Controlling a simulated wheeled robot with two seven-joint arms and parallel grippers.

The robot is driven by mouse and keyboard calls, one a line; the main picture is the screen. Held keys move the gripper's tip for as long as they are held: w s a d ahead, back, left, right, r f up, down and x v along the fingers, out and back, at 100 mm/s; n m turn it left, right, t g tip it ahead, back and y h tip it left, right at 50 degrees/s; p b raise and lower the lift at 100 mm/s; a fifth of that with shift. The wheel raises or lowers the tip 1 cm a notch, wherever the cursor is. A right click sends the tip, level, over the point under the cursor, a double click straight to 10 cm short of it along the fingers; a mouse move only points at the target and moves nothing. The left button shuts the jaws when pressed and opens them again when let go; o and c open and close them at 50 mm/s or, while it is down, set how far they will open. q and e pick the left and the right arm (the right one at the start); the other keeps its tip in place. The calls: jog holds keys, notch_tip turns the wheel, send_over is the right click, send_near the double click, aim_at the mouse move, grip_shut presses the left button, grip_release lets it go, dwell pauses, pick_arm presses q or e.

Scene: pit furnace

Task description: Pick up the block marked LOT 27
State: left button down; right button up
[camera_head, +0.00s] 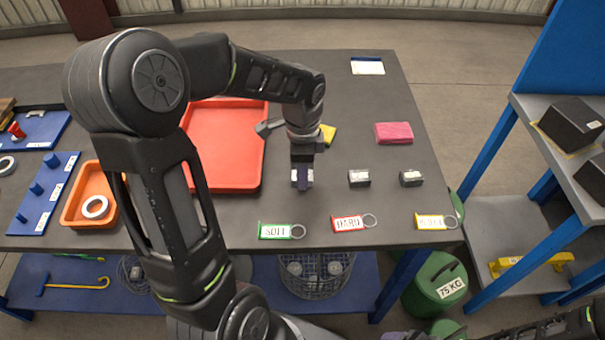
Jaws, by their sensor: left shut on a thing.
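My left gripper (303,178) points down over the table and is shut on a small metal block (302,185), the leftmost of three in a row. Most of this block is hidden by the fingers, and I cannot tell whether it is lifted off the table. Two similar grey blocks stand to its right, a middle block (359,178) and a right block (411,178), each with a pale label. The markings are too small to read, so I cannot tell which is LOT 27.
Tags reading SOIT (274,231) and HARD (347,223), and a yellow tag (431,222), lie along the front edge. A red tray (230,128) is left of the gripper. A blue shelf rack (527,105) stands right.

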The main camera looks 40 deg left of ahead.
pick_arm(q)
notch_tip(320, 180, up, 10)
dwell(0.5)
dwell(0.5)
